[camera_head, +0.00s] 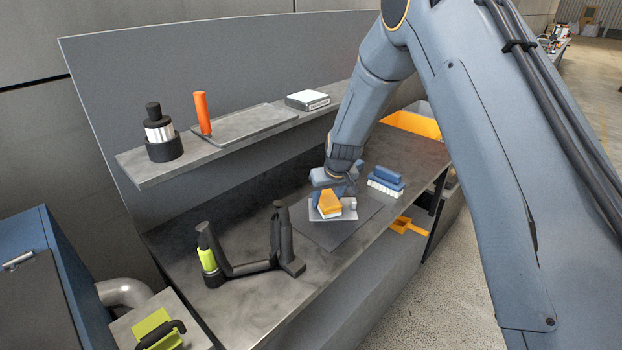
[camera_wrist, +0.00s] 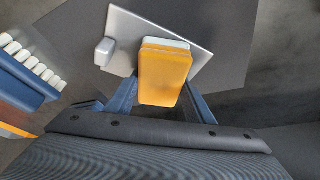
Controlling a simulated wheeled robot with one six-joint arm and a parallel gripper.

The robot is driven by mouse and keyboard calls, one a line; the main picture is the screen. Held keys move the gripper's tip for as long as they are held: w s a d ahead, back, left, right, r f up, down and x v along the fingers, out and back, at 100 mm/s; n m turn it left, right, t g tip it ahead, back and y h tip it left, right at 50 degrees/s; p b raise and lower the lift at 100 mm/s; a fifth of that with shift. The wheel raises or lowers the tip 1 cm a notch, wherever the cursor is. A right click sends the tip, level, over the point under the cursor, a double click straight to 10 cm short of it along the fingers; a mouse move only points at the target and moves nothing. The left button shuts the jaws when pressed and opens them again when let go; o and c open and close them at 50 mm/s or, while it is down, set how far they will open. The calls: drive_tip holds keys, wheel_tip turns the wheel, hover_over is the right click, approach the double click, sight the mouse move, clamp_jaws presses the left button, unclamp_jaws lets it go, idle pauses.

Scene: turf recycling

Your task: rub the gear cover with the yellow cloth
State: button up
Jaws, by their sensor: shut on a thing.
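The yellow cloth is an orange-yellow padded block with a pale underside (camera_head: 330,202), and it shows large in the wrist view (camera_wrist: 164,75). My gripper (camera_head: 333,190) is shut on it, with a blue finger on each side in the wrist view (camera_wrist: 160,95). The gear cover appears to be the light grey plate with a small raised knob (camera_head: 347,214), also in the wrist view (camera_wrist: 130,28). The cloth is over the plate and hides part of it; I cannot tell for sure whether they touch. The plate lies on a dark mat (camera_head: 325,235).
A blue brush with white bristles (camera_head: 385,182) lies just right of the plate, at left in the wrist view (camera_wrist: 30,75). A black stand with a lime-green part (camera_head: 207,260) is at the bench's front left. A shelf (camera_head: 150,173) overhangs the bench's back.

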drive_tip(key=shift+w+d+f+b, duration=0.1)
drive_tip(key=shift+d+b, duration=0.2)
drive_tip(key=shift+d, duration=0.5)
drive_tip(key=shift+d+r+p, duration=0.15)
drive_tip(key=shift+r+p, duration=0.15)
wheel_tip(320, 180, up, 2)
drive_tip(key=shift+r+p, duration=1.6)
drive_tip(key=shift+r, duration=1.25)
